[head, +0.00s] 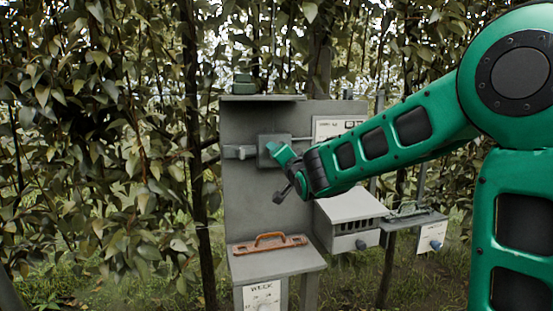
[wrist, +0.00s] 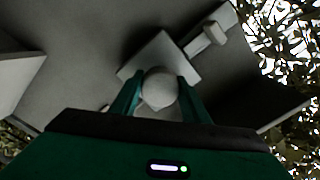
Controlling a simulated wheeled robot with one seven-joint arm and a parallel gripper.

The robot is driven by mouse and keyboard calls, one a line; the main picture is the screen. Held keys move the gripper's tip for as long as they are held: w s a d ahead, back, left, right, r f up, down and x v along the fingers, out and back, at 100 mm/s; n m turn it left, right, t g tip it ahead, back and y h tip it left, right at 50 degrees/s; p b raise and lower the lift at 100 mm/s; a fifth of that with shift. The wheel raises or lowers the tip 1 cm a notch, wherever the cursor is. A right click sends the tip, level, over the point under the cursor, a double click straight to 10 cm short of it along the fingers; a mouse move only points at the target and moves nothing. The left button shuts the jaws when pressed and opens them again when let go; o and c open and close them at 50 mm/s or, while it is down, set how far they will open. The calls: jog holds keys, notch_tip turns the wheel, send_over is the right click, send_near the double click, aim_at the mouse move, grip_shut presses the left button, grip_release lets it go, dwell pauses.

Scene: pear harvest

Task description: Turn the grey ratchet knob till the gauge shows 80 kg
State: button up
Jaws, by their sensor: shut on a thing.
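The grey ratchet knob (wrist: 160,86) is a round pale knob in front of a square grey plate in the wrist view. My gripper (wrist: 158,96) has one green finger on each side of it and is shut on it. In the head view my gripper (head: 281,153) reaches from the right to the grey ratchet block (head: 266,149) on the upright grey board (head: 240,190); the knob is hidden there behind the gripper. A white panel (head: 329,124) with small dark marks sits right of the block, partly covered by my arm. I cannot read a gauge value.
An orange-brown handled tool (head: 268,245) lies on a grey shelf below, above a white dial card marked WEEK (head: 262,296). A slotted grey box (head: 350,232) and another small shelf (head: 415,219) stand right. Leafy trees crowd the left and back.

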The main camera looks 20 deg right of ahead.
jog(key=shift+f, duration=0.1)
dwell(0.3)
jog(key=o, duration=1.1)
jog(key=shift+c, duration=0.2)
jog(key=s, duration=1)
jog(key=shift+s+d+f, duration=0.15)
jog(key=shift+s, duration=0.2)
